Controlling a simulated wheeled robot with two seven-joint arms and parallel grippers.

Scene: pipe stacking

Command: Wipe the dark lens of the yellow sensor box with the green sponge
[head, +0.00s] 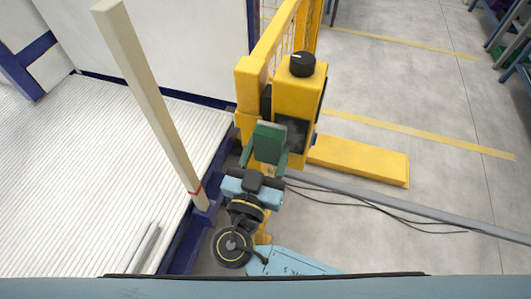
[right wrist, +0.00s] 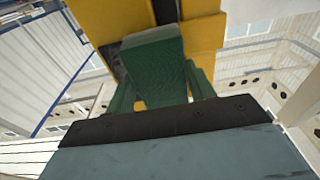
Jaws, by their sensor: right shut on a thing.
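The yellow sensor box (head: 299,88) stands on a yellow post in the middle of the head view, with a black knob on top. Its dark lens (head: 297,130) is on the near face and partly hidden behind the sponge. The green sponge (head: 270,137) is in my right gripper (head: 266,157), which is shut on it, with a green finger on each side. In the right wrist view the sponge (right wrist: 152,62) stands in front of the yellow box (right wrist: 203,36) and a dark strip. I cannot tell whether it touches the lens. My left gripper is not in view.
A yellow rail (head: 268,45) runs back from the post. A pale upright pole (head: 150,100) stands to the left by a ribbed white floor (head: 85,165). A grey pipe (head: 400,210) and dark cables lie on the right, where the grey floor is mostly open.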

